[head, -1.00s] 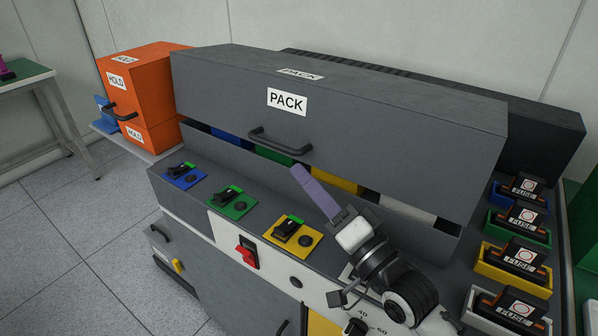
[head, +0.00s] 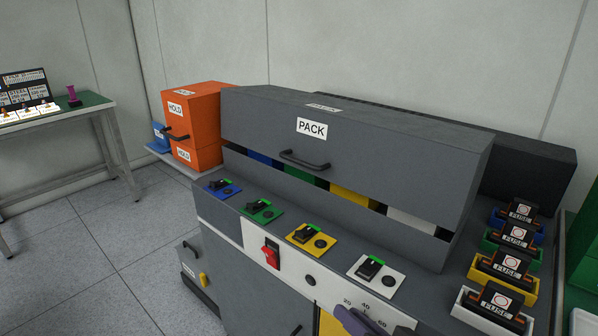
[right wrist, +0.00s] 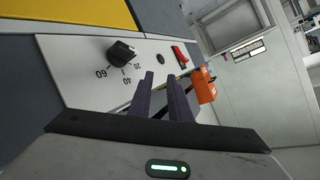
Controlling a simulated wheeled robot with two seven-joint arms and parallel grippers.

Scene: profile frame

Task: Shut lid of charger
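The charger's lid (head: 390,150) is a long grey cover marked PACK with a dark bar handle (head: 305,160) on its front. It is partly raised: a gap under its front edge shows blue, green, yellow and white packs (head: 352,196). My right gripper (head: 358,322) shows as purple fingers at the bottom edge, low before the charger's front panel near the dial, well below and apart from the lid handle. In the right wrist view its two fingers (right wrist: 160,82) stand apart with nothing between them. My left gripper is not in view.
Switches on coloured plates (head: 310,238) line the charger's ledge, with a red switch (head: 271,254) below. Fuses in trays (head: 516,240) stand at right. An orange HOLD box (head: 195,125) is at left. A green-topped table (head: 85,108) stands far left, with clear floor between.

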